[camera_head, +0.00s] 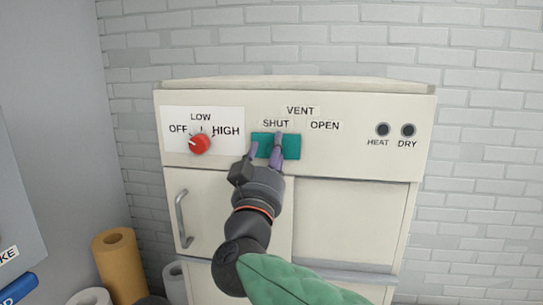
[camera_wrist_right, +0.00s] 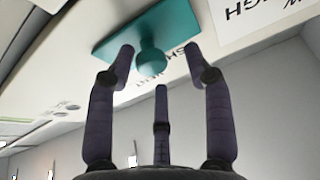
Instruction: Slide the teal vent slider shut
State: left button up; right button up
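The teal vent slider (camera_head: 291,147) is a flat plate on the upper front panel of the cream cabinet, below the word SHUT and left of the word OPEN. The right wrist view shows its plate (camera_wrist_right: 170,28) with a round teal knob (camera_wrist_right: 152,63). My right gripper (camera_head: 266,147) is in front of the slider and partly covers it; the knob is hidden in the head view. In the right wrist view its fingers (camera_wrist_right: 160,55) are spread, with the knob between the two upper ones and gaps visible beside it. My left gripper is not in view.
Two dark buttons, HEAT (camera_head: 383,130) and DRY (camera_head: 408,130), are on the right. A door handle (camera_head: 182,219) sticks out at lower left. Rolls (camera_head: 118,262) stand on the left.

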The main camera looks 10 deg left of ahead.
jog(key=shift+f, duration=0.25)
jog(key=shift+s+f, duration=0.15)
jog(key=shift+s, duration=0.1)
jog(key=v, duration=1.1)
jog(key=shift+s, duration=0.3)
jog(key=shift+a, duration=0.1)
